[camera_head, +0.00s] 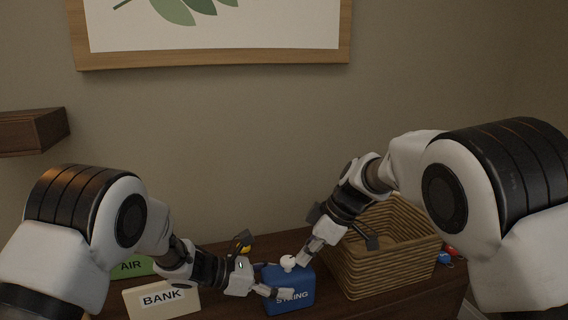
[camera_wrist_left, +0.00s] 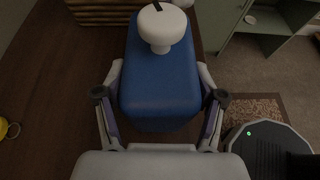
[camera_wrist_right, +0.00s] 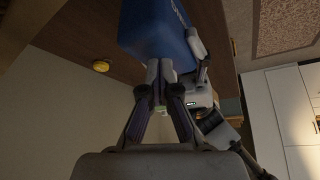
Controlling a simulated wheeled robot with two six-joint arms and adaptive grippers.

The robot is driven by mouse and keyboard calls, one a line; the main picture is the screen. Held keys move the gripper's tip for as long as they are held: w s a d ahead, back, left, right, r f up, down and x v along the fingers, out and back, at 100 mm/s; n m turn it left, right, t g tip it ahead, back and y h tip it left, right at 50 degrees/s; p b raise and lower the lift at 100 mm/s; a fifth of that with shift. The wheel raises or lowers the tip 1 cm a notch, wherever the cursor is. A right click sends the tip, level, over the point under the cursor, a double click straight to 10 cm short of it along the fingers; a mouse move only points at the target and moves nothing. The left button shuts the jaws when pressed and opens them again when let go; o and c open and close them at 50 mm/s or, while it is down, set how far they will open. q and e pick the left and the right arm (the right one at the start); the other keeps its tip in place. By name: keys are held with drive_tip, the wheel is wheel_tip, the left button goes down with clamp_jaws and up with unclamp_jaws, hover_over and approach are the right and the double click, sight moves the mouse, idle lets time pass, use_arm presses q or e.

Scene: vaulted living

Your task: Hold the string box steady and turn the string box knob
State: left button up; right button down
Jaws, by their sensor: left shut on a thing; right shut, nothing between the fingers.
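The blue string box (camera_head: 279,295) stands on the dark wooden top, with a white round knob (camera_head: 288,262) on its upper face. My left gripper (camera_head: 270,278) is shut on the box, one finger along each side; in the left wrist view the box (camera_wrist_left: 160,80) fills the space between them, and the knob (camera_wrist_left: 162,27) has a dark mark. My right gripper (camera_head: 301,261) is shut and empty, its tips just right of the knob. In the right wrist view its tips (camera_wrist_right: 159,68) overlap the box (camera_wrist_right: 155,28); the knob is not visible there, so I cannot tell if they touch it.
A wicker basket (camera_head: 385,270) stands right of the box, close to my right arm. A cream BANK box (camera_head: 160,299) and a green AIR box (camera_head: 132,266) stand to the left. A yellow object (camera_head: 242,248) sits behind my left gripper.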

use_arm(q)
drive_tip(key=shift+f, duration=0.15)
use_arm(e)
drive_tip(key=shift+s, duration=0.25)
drive_tip(key=shift+d, duration=0.3)
wheel_tip(320, 180, up, 6)
drive_tip(key=shift+s, duration=0.1)
use_arm(q)
drive_tip(key=o, duration=1.1)
drive_tip(key=shift+o, duration=1.1)
drive_tip(key=shift+w, duration=0.1)
